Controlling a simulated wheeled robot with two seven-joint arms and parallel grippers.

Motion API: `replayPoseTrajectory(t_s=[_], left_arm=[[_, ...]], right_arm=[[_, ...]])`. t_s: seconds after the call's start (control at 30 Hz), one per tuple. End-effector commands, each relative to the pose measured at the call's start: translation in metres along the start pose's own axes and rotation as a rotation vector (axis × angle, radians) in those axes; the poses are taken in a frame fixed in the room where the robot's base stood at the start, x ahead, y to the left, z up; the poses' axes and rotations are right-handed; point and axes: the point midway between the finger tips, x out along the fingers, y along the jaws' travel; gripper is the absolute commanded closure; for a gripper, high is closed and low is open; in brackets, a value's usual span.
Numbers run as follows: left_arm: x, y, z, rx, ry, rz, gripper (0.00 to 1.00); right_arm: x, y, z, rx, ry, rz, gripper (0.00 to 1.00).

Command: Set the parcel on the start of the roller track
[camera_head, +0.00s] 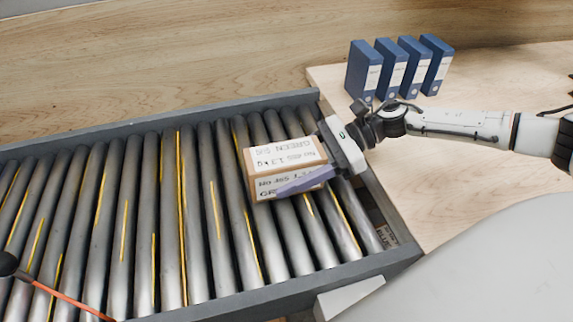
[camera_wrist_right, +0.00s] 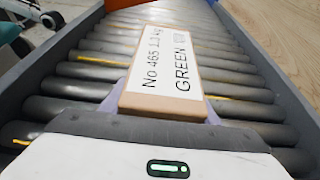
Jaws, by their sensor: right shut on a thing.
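The parcel (camera_head: 286,166) is a small brown box with white labels, lettered "GREEN" and "No 465". It is over the right end of the roller track (camera_head: 205,205); I cannot tell whether it touches the rollers. My right gripper (camera_head: 305,180) comes in from the right and is shut on the parcel, with one purple finger along its near side. In the right wrist view the parcel (camera_wrist_right: 165,75) extends ahead of the gripper (camera_wrist_right: 163,112) above the rollers. My left gripper is not in view.
The track has grey side rails (camera_head: 270,304) and rollers with yellow stripes. Several blue binders (camera_head: 364,70) stand on the wooden table (camera_head: 480,85) to the right. A dark knob with an orange rod (camera_head: 65,298) is at the lower left. Rollers left of the parcel are clear.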

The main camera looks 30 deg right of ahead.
Motion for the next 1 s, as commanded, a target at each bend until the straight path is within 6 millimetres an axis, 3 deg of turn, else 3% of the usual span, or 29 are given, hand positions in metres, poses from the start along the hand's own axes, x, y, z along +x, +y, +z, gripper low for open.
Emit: replayPoseTrajectory(t_s=[0.27,0.3,0.4,0.8,1.0], left_arm=[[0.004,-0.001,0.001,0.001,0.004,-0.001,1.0],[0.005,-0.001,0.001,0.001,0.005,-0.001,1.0],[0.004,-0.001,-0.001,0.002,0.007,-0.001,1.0],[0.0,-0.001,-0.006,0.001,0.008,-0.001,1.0],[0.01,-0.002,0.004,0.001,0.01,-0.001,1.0]], right_arm=[[0.001,-0.001,0.002,-0.005,-0.008,-0.001,1.0],[0.001,0.0,-0.004,-0.001,0.0,0.0,0.44],[0.001,0.0,-0.003,0.0,0.001,0.0,0.27],[-0.002,-0.001,0.002,0.0,0.001,-0.001,0.27],[-0.036,-0.001,-0.004,0.0,0.003,-0.004,0.27]])
